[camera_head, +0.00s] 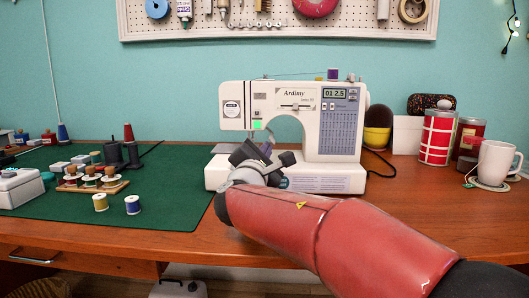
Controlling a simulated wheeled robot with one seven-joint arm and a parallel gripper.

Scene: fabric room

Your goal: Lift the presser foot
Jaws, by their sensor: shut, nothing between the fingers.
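The white sewing machine (284,93) stands on the wooden table, with its needle head on the left and a small green light (257,124) low on the head. My red arm reaches in from the lower right. My dark gripper (250,150) is shut and empty, and in the picture it overlaps the area just under the needle head. The presser foot and its lever cannot be made out, as my gripper covers much of that area. Whether my gripper touches the machine cannot be told.
A green mat (160,200) on the left of the wooden table (420,215) holds spools and a thread rack (90,188). On the right stand a red-and-white canister (437,137) and a white mug (495,160). The table front right of the machine is mostly clear.

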